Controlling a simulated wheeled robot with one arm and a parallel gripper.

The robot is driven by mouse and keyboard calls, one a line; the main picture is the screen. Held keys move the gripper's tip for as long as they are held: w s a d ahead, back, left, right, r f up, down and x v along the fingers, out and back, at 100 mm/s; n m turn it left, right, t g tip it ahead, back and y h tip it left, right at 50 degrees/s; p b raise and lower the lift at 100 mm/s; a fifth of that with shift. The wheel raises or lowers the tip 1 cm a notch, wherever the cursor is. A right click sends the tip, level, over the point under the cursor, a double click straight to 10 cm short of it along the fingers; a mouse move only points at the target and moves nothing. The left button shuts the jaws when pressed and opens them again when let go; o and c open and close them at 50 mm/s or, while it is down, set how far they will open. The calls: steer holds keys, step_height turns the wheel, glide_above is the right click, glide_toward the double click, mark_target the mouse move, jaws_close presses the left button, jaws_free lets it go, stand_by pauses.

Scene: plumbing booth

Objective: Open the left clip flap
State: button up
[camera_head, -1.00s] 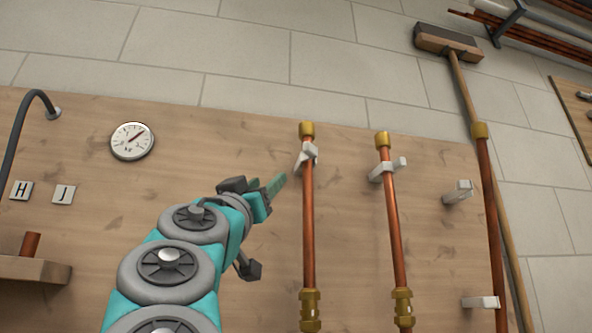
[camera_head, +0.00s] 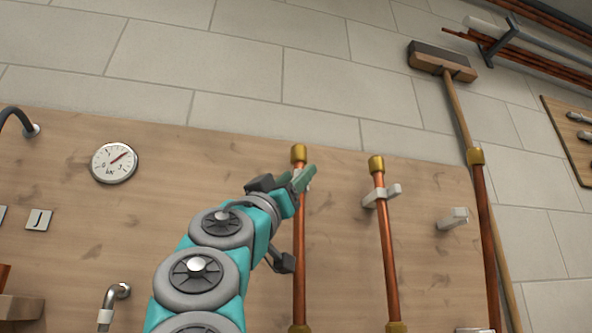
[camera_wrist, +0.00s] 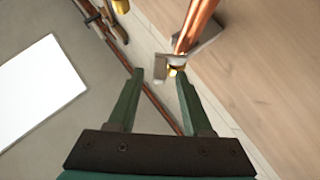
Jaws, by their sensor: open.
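The left clip (camera_wrist: 203,44) is a pale bracket around the left copper pipe (camera_head: 299,240), just below its brass end cap. Its small pale flap (camera_wrist: 160,66) shows in the wrist view between my green fingertips, a little beyond them; contact cannot be told. My gripper (camera_head: 304,178) is open, with its fingers in front of the left clip and mostly hiding it in the head view. Whether the flap is closed over the pipe cannot be told clearly.
A second copper pipe (camera_head: 387,250) with its own white clip (camera_head: 381,195) stands to the right. A lone clip (camera_head: 453,218) is farther right, near a leaning broom (camera_head: 456,105). A round gauge (camera_head: 114,163) is on the left of the wooden board (camera_head: 150,215).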

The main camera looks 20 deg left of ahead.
jaws_close()
stand_by(0.4)
